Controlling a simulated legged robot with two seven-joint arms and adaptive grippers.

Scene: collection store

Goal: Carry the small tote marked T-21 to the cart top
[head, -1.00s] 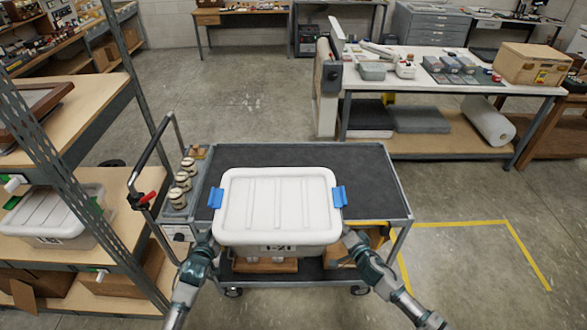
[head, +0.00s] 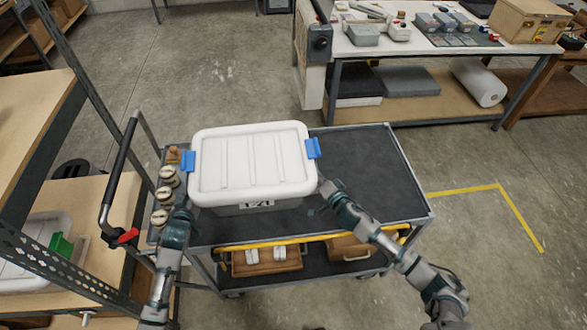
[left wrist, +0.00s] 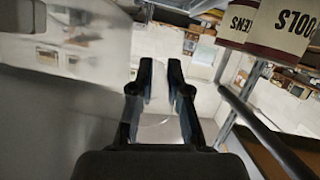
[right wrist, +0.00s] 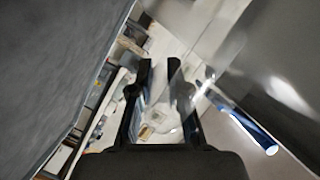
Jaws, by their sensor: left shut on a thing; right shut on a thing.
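The white tote (head: 252,165) has a closed lid, blue side latches and a small front label, too blurred now to read surely. It is level over the left part of the cart's dark top (head: 378,170); I cannot tell whether it touches it. My left gripper (head: 182,208) is shut on the tote's left side, and my right gripper (head: 322,190) on its right side. The fingers of the left gripper (left wrist: 160,65) and right gripper (right wrist: 160,68) show in the wrist views. The grip points are partly hidden in the head view.
Several labelled tins (head: 163,195) stand along the cart's left edge, beside its handle (head: 118,175). The right part of the cart top is bare. Brown cases (head: 265,260) lie on its lower shelf. Shelving (head: 40,110) stands left, a loaded workbench (head: 400,50) behind.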

